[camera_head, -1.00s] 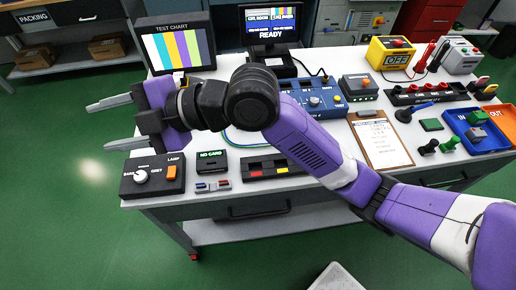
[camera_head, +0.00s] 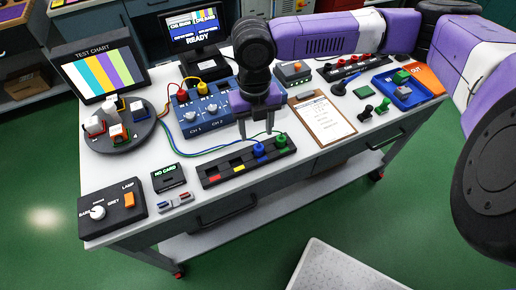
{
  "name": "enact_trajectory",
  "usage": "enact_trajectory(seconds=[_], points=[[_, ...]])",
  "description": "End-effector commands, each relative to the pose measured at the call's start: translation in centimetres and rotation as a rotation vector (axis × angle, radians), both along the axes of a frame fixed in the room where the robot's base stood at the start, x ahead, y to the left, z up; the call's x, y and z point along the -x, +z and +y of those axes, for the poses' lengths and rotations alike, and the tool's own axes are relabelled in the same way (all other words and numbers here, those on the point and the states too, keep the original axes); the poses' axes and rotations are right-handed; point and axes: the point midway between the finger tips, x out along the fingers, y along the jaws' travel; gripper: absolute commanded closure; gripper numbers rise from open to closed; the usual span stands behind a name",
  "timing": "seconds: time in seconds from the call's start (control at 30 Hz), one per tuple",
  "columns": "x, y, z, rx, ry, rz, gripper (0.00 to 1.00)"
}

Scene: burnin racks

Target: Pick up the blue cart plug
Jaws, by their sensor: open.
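A blue plug (camera_head: 259,150) stands upright in a long dark holder strip (camera_head: 228,167) on the workbench. A green plug (camera_head: 281,142) stands in the same strip, just to its right. My gripper (camera_head: 256,133) points down above the strip with its fingers apart. It appears just above and behind the blue plug, with nothing seen between the fingers. The exact height gap cannot be told.
A blue CH1/CH2 box (camera_head: 208,116) with red and yellow plugs and cables stands behind left. A round dark tray (camera_head: 145,132), a clipboard (camera_head: 322,121) and a lamp switch box (camera_head: 111,210) are around. Small dark and green pieces lie to the right.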

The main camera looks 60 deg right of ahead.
Motion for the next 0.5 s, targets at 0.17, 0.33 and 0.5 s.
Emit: enact_trajectory(seconds=[0.17,0.33,0.5], points=[[0.1,-1.8,0.0,-0.002,-0.001,-0.001,0.48],[0.7,-3.9,0.0,-0.004,0.000,-0.001,0.48],[0.7,-6.1,0.0,-0.004,0.000,-0.003,0.48]])
